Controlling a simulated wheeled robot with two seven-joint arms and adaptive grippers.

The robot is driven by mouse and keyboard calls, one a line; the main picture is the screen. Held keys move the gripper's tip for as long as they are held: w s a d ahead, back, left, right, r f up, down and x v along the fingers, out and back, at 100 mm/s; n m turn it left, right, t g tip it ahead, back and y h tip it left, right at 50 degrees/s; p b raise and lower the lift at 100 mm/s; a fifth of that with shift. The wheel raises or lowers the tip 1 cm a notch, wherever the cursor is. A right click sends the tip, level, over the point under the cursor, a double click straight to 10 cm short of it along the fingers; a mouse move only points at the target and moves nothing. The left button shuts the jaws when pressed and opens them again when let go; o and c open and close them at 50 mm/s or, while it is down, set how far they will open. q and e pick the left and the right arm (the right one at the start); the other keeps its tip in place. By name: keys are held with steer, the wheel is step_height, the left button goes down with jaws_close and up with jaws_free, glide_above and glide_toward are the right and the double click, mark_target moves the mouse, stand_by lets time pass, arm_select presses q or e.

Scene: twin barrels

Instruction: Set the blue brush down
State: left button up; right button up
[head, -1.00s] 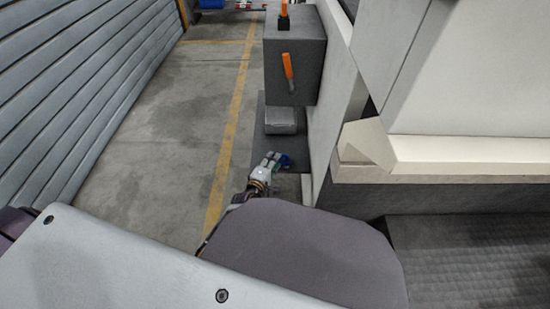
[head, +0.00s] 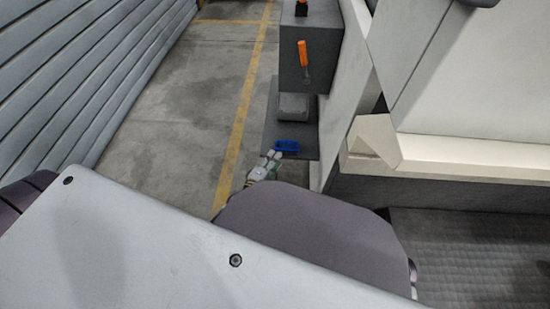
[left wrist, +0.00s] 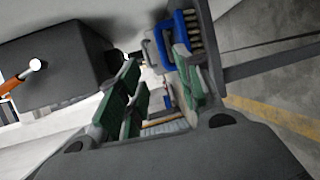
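The blue brush (head: 287,145) lies on a dark grey ledge (head: 270,125) in the head view. My left gripper (head: 270,163) is just in front of it on the near side, apart from it as far as I can tell. In the left wrist view the brush (left wrist: 183,30) shows its blue body and pale bristles beyond the right-hand finger. The green-padded fingers of my left gripper (left wrist: 155,80) stand apart with nothing held between them. My right gripper is not in view.
A dark grey box (head: 308,75) with an orange handle (head: 303,55) is above the ledge. A lighter grey block (head: 293,106) sits behind the brush. A white wall (head: 328,130) bounds the right side. Clear floor with a yellow line (head: 236,130) lies to the left.

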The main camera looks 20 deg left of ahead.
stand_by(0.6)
arm_select(q)
steer(key=s+d+m+g, duration=0.3)
steer(key=s+m+g, duration=0.2)
steer(key=s+m, duration=0.4)
steer(key=s+d+m+g+h, duration=0.1)
steer(key=s+d+m+g, duration=0.2)
steer(key=s+m, duration=0.6)
steer(key=shift+f+m+g+h, duration=0.35)
steer(key=shift+m+g, duration=0.35)
steer(key=shift+g, duration=0.4)
steer(key=shift+a, duration=0.15)
